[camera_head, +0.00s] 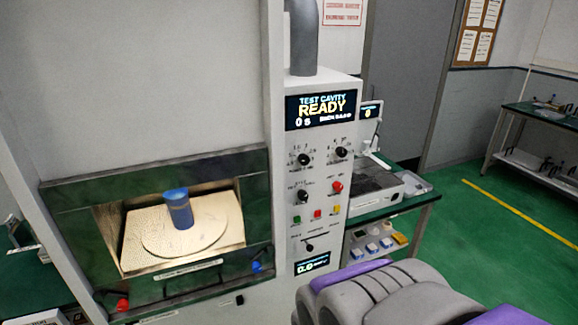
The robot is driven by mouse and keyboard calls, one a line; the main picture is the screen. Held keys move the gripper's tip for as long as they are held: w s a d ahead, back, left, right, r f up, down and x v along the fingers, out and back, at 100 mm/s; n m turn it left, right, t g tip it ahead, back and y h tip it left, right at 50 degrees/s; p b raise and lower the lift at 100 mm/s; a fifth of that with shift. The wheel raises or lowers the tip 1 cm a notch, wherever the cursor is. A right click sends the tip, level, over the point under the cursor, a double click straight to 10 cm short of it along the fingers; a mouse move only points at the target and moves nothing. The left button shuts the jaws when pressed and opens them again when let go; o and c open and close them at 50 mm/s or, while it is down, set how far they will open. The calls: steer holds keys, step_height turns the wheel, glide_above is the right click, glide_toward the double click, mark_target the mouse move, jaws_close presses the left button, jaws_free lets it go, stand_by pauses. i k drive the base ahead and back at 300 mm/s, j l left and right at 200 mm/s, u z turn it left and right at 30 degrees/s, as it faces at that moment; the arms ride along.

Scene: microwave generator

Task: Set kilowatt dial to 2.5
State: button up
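The white control panel (325,180) of the microwave generator stands at the centre. It carries three black round dials: upper left (305,159), upper right (341,153) and lower left (302,196). Their scale marks are too small to read, so I cannot tell which is the kilowatt dial or its setting. The top screen (320,108) reads "TEST CAVITY READY" and "0 s", with small text unclear. A lower screen (311,264) seems to read 0.0. Grey and purple parts of my own arm and body fill the bottom right, apart from the dials; no fingertips are visible.
Left of the panel is a lit cavity with a blue cup (178,208) on a round plate (185,238). Red, green and yellow buttons sit below the dials. A bench (400,205) with equipment stands right of the panel. Green floor (500,225) is open at right.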

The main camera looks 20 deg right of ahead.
mark_target(305, 160)
steer(key=i+l+z, duration=0.1)
steer(key=i+z, duration=0.35)
steer(key=z, duration=1.15)
